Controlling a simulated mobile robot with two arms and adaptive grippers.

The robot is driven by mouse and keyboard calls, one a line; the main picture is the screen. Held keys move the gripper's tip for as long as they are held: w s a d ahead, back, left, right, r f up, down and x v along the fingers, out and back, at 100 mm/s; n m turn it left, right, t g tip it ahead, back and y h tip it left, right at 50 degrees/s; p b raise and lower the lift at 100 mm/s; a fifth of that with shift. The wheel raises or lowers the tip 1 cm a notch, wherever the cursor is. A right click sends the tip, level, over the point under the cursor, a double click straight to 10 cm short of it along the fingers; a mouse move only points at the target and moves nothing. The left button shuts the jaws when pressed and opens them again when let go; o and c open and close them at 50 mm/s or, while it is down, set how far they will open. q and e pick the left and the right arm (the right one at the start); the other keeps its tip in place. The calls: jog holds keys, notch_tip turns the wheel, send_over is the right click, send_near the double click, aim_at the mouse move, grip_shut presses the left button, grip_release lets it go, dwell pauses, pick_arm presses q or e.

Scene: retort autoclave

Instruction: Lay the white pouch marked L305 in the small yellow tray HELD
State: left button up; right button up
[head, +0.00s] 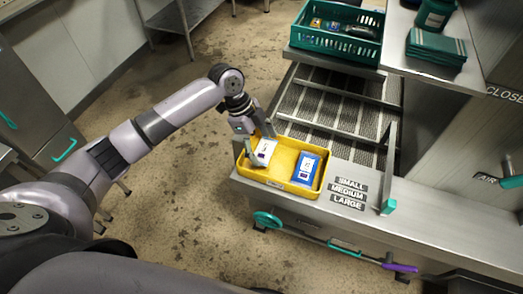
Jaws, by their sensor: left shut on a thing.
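The small yellow tray (262,183) sits on the steel counter, with a small label on its front wall too small to read. My left gripper (256,153) reaches into the left part of the tray and is shut on a white pouch (266,148). The pouch is tilted and partly hidden by the fingers. Its mark is too small to read, and I cannot tell whether it touches the tray floor. A blue pouch (305,168) with a white label lies in the right part of the tray. My right gripper is not in view.
A green crate (338,45) with several pouches stands at the back. Signs SMALL, MEDIUM, LARGE (348,193) lie right of the tray. A conveyor bed (335,105) lies behind it.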

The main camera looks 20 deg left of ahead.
aim_at(258, 146)
pick_arm(q)
jog(key=shift+f, duration=1.7)
jog(key=o, duration=0.9)
jog(key=shift+c, duration=0.2)
jog(key=b+v, duration=0.1)
jog(key=v, duration=1.1)
jog(key=shift+r, duration=0.15)
